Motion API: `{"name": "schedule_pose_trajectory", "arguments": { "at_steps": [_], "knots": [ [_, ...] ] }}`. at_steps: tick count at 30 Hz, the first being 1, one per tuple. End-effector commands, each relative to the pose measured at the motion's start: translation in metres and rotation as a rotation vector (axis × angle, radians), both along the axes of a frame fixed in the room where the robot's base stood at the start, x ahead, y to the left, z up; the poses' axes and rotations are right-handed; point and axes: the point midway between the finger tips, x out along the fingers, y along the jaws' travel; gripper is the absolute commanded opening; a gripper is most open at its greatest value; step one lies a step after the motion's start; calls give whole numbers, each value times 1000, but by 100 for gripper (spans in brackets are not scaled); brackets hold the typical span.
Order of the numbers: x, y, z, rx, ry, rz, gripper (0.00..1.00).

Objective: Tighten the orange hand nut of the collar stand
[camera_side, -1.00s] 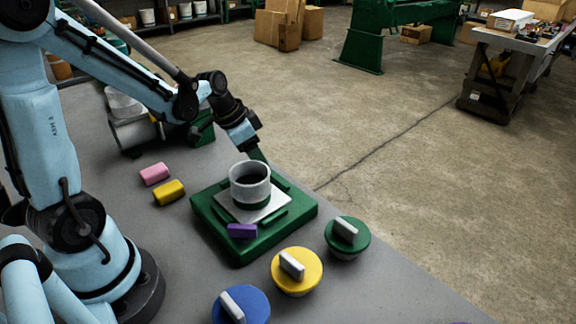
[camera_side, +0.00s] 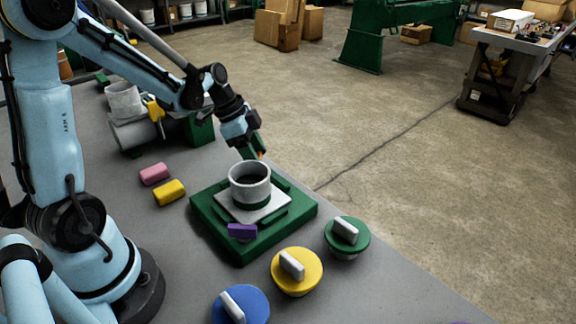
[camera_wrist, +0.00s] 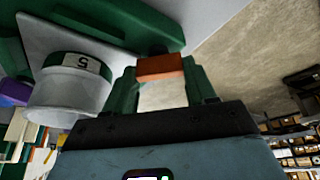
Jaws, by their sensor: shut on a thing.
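The collar stand is a green base (camera_side: 238,247) with a pale plate (camera_side: 225,212) and an upright grey collar (camera_side: 250,190) with a green band. The collar also shows in the wrist view (camera_wrist: 70,95), with a "5" label on its band. My gripper (camera_side: 256,153) is behind the collar at the stand's far side. In the wrist view, its green fingers (camera_wrist: 162,82) are shut on the orange hand nut (camera_wrist: 160,67). A dark stub shows just beyond the nut; whether they touch is unclear. In the side view only a speck of orange shows.
A purple block (camera_side: 242,231) is at the stand's near side. Yellow (camera_side: 170,192) and pink (camera_side: 154,174) blocks lie left. Green (camera_side: 357,245), yellow (camera_side: 310,275) and blue (camera_side: 255,303) handled discs stand in front. Grey pipe parts (camera_side: 132,132) are at back left.

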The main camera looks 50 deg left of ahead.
Motion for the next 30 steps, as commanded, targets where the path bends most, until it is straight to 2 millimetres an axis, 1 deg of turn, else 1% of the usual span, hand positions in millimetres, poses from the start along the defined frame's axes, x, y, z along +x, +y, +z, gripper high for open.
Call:
{"name": "schedule_pose_trajectory", "arguments": {
  "at_steps": [8,9,13,14,23,26,30],
  "knots": [
    [1,0,0,2,-2,-3,25],
    [1,0,0,2,-2,-3,58],
    [0,0,0,2,-1,-2,78],
    [0,0,0,2,-1,-2,81],
    [0,0,1,1,0,-1,81],
    [-2,2,6,1,-1,-1,81],
    [-7,7,22,0,0,0,81]
  ]
}}
